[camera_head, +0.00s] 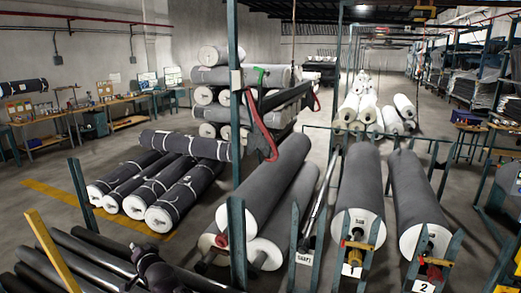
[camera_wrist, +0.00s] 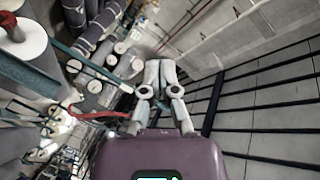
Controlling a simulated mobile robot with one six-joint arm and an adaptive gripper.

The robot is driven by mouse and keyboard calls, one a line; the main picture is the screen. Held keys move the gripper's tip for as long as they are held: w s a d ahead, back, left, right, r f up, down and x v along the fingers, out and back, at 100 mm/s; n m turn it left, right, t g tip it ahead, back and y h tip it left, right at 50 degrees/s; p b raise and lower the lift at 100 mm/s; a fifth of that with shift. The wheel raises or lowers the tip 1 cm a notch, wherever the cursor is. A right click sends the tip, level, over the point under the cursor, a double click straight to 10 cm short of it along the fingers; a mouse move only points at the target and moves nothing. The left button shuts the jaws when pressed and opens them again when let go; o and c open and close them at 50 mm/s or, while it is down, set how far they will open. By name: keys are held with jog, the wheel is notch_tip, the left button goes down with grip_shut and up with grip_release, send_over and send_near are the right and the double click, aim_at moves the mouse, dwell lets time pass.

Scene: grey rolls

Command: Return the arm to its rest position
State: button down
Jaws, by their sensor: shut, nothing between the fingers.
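My gripper (camera_wrist: 161,66) shows in the wrist view, its two pale grey fingers close together at the middle of the picture. It is shut with nothing between the fingers. The wrist view is steeply tilted, with the grey rolls at upper left and a bare wall at right. I cannot make out my gripper clearly in the head view. Large grey rolls (camera_head: 362,190) lie on stands at centre and right in the head view.
Green posts (camera_head: 237,215) stand among the rolls. A yellow bar (camera_head: 52,250) rises at lower left. Dark bars (camera_wrist: 255,130) run across the right of the wrist view. Wrapped rolls (camera_head: 185,195) lie left of centre. Bare floor (camera_head: 40,170) shows at left.

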jog(key=w+d+f+g+h+b, duration=0.1)
jog(key=w+d+f+h+b, duration=0.15)
jog(key=d+f, duration=0.55)
jog(key=w+d+f+g+h+b, duration=0.1)
jog(key=d+f+h+b, duration=0.3)
jog(key=d, duration=0.9)
jog(key=w+d+f+g+h+b, duration=0.1)
jog(key=w+d+f+g, duration=0.1)
jog(key=d+f, duration=0.65)
jog(key=s+d+f+g+h+b, duration=0.1)
jog(key=s+d+f+g+b, duration=0.1)
jog(key=d, duration=0.7)
jog(key=s+d+f+g+h+b, duration=0.2)
jog(key=s+d+f, duration=0.3)
jog(key=d, duration=0.5)
jog(key=s+d+f+g+h+b, duration=0.1)
jog(key=s+d+f+g+b, duration=0.2)
jog(key=s+d, duration=0.4)
jog(key=d+f, duration=0.1)
jog(key=d, duration=0.2)
jog(key=shift+f+n+b, duration=0.15)
jog(key=shift+n+b, duration=0.25)
jog(key=shift+s, duration=0.1)
